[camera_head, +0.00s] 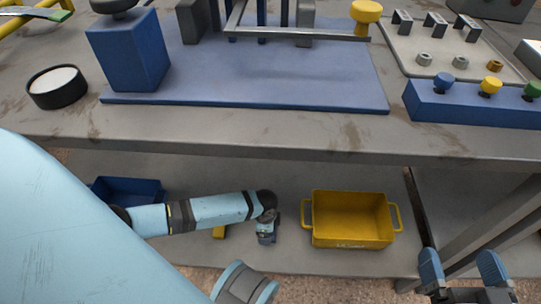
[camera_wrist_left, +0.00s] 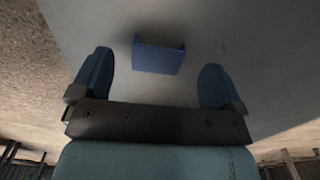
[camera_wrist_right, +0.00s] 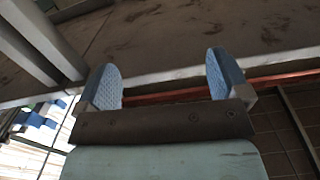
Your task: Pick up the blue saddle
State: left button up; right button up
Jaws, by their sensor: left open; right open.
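A small blue channel-shaped piece (camera_wrist_left: 158,57), which looks like the blue saddle, rests on a grey surface in the left wrist view. It lies beyond and between the fingertips of my left gripper (camera_wrist_left: 155,82), which is open and empty. In the head view my left gripper (camera_head: 267,230) hangs over the lower shelf, and I cannot make out the saddle apart from it. My right gripper (camera_head: 460,264) is open and empty at the lower right, in front of the bench; it also shows open in the right wrist view (camera_wrist_right: 163,78).
On the lower shelf (camera_head: 290,180) stand a yellow bin (camera_head: 350,242) right of my left gripper, a blue bin (camera_head: 128,186) at left and a small yellow piece (camera_head: 219,232). The bench top (camera_head: 240,128) overhangs the shelf. A bench leg (camera_head: 490,218) stands near my right gripper.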

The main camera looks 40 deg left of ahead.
pick_arm(q)
notch_tip(320, 180, down, 3)
jog(key=shift+b, duration=0.7)
jog(key=shift+f, duration=0.25)
pick_arm(e)
jog(key=shift+w+d+r+n+t, duration=0.15)
jog(key=shift+w+d+n+t, duration=0.35)
jog(key=shift+n, duration=0.4)
jog(key=shift+w+a, duration=0.1)
pick_arm(q)
jog(key=c, duration=1)
jog(key=shift+r, duration=0.2)
jog(key=shift+c, duration=0.2)
